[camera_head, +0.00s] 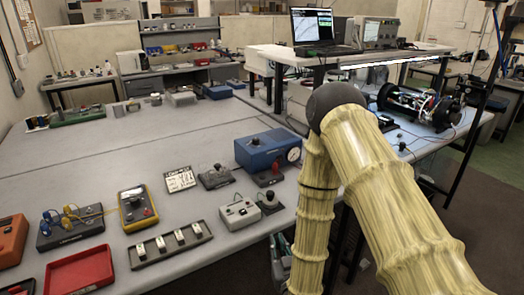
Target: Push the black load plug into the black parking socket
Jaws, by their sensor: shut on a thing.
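My gripper is out of view. My arm, in a pale yellow sleeve, bends at a dark grey elbow and runs down past the bottom edge. A small black block with a round black top (270,201) sits near the bench's front edge, left of my forearm. It may be the black parking socket or hold the black plug; I cannot tell which. A similar dark block with a red top (268,176) sits just behind it. A light grey box with dark fittings on top (240,213) stands to its left. I cannot make out a separate black load plug.
The bench (120,185) also bears a blue box with a gauge (268,149), a black knob unit (215,177), a yellow meter (137,208), a slotted strip (170,244) and a red tray (80,273). Bench space behind these is mostly clear.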

